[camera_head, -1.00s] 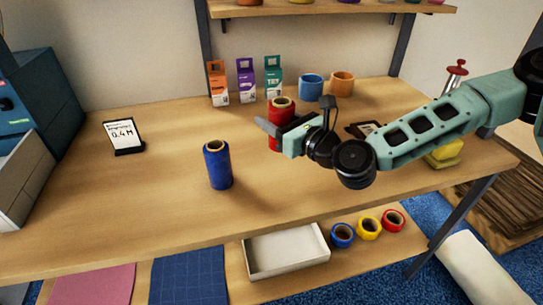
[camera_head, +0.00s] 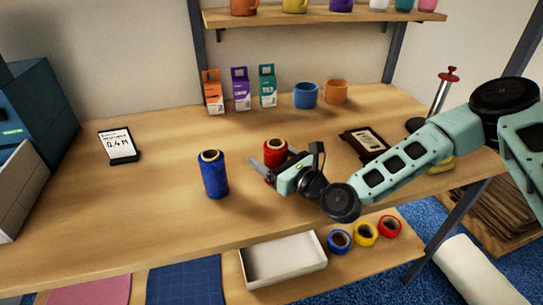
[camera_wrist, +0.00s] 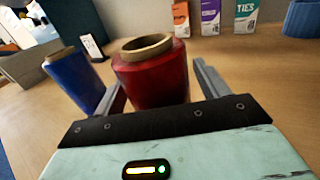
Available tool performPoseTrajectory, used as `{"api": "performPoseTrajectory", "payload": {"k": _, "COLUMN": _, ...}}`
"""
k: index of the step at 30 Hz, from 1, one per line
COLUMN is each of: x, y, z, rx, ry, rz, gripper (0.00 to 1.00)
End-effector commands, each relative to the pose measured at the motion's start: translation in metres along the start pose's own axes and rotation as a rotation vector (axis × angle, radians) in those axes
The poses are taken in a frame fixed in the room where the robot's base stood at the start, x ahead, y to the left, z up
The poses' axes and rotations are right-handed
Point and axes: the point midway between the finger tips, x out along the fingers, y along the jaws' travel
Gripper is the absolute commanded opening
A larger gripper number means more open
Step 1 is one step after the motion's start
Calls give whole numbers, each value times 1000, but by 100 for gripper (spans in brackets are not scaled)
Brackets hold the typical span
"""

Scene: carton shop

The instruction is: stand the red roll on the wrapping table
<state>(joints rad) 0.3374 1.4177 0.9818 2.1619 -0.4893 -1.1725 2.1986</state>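The red roll (camera_head: 274,150) is upright, just right of the blue roll on the wrapping table (camera_head: 110,210). My gripper (camera_head: 264,170) is low over the table at the roll, hiding its lower part in the head view. In the wrist view, the red roll (camera_wrist: 152,80) is between my two fingers. A narrow gap shows between it and the right finger; the left finger overlaps its edge, and I cannot tell whether they touch. My gripper looks open around the roll. The roll's base is hidden.
The blue roll (camera_head: 212,175) stands close on the left. A label stand (camera_head: 118,146) is farther left. Small cartons (camera_head: 240,90) and cups (camera_head: 305,95) line the back. A dark device (camera_head: 365,144) lies to the right. The table's front left is clear.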

Motion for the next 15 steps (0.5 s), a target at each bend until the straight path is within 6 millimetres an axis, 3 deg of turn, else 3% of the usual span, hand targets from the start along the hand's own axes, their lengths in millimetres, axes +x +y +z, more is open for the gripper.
{"api": "performPoseTrajectory", "payload": {"k": 8, "x": -3, "y": 0, "z": 0, "rx": 0, "ry": 0, "rz": -1, "gripper": 74}}
{"api": "performPoseTrajectory", "payload": {"k": 15, "x": -38, "y": -1, "z": -2, "rx": 3, "ry": 1, "rz": -1, "gripper": 74}}
